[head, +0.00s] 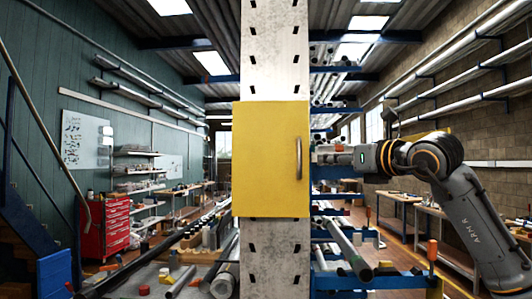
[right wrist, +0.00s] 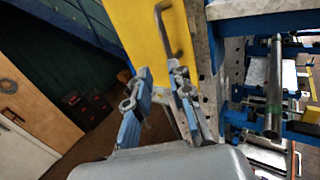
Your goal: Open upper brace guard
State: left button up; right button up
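The upper brace guard (head: 265,165) is a flat yellow panel on the front of a pale perforated mast (head: 275,50). It looks closed. Its upright metal handle (head: 299,158) is near its right edge. My right gripper (head: 322,153) is just right of the handle, apart from it in the head view. In the right wrist view the gripper (right wrist: 160,76) is open with nothing between its fingers. The yellow guard (right wrist: 135,35) and the bent handle (right wrist: 172,30) lie ahead of the fingertips there. My left gripper is not in view.
Blue racks with metal pipes (head: 345,240) stand behind and right of the mast. A bench with pipes and small parts (head: 170,280) is at lower left. A red tool cabinet (head: 105,228) and blue stairs (head: 25,210) are at far left.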

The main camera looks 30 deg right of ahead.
aim_at(299, 158)
jog(key=w+p, duration=0.2)
jog(key=w, duration=0.2)
jog(key=w+p, duration=0.2)
jog(key=w, duration=0.3)
jog(key=w+p, duration=0.2)
jog(key=w, duration=0.2)
jog(key=shift+w+r, duration=0.25)
jog(key=shift+r, duration=0.05)
grip_shut()
